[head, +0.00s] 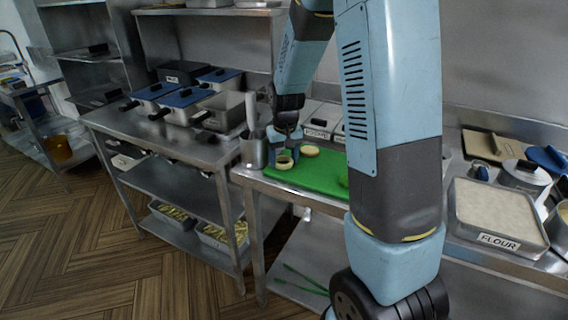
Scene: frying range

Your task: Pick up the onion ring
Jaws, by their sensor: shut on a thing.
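The onion ring (284,163) is a small pale yellow ring at the left part of the green cutting board (313,176). My gripper (285,153) points down over the board and is shut on the onion ring, at its upper edge. Whether the ring touches the board or is just above it, I cannot tell. A second pale round piece (310,150) lies on the board just to the right of the gripper. My arm hides the right part of the board.
A metal container with utensils (253,150) stands close left of the board. Labelled bins (317,124) stand behind it. A flour tray (497,214) is on the right. Blue-lidded pans (192,97) fill the left table. Floor at the left is clear.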

